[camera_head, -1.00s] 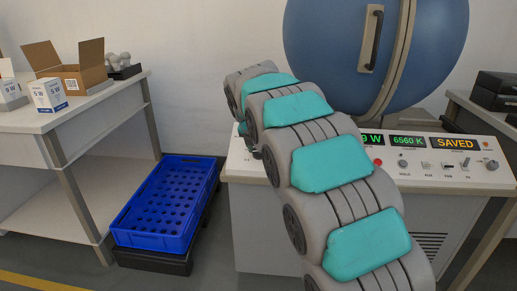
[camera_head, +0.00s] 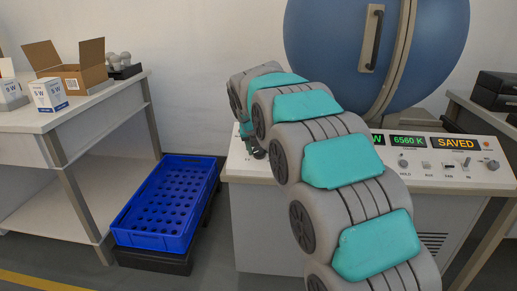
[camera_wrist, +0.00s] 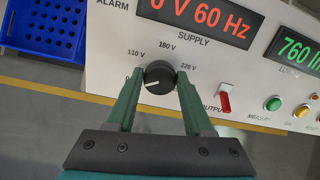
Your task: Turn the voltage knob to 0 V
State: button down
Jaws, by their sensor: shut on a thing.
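The black voltage knob (camera_wrist: 160,77) sits on the white panel under the word SUPPLY in the wrist view. Labels 110 V, 180 V and 220 V ring it, and another label at its left is mostly hidden by a finger. Its white pointer line points left, toward that label. My gripper (camera_wrist: 160,84) is shut on the knob, with one green finger on each side. In the head view my arm hides the knob.
A red switch (camera_wrist: 225,100) stands right of the knob, with green and yellow buttons beyond. The head view shows a blue crate (camera_head: 118,239) left of the console and a big blue sphere (camera_head: 325,45) behind. A side table (camera_head: 40,122) holds boxes.

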jog(key=shift+c, duration=1.4)
grip_release()
jog(key=shift+s+r, duration=0.1)
jog(key=v, duration=0.7)
jog(key=shift+r+b, duration=0.25)
jog(key=shift+b, duration=0.05)
jog(key=shift+s, duration=0.15)
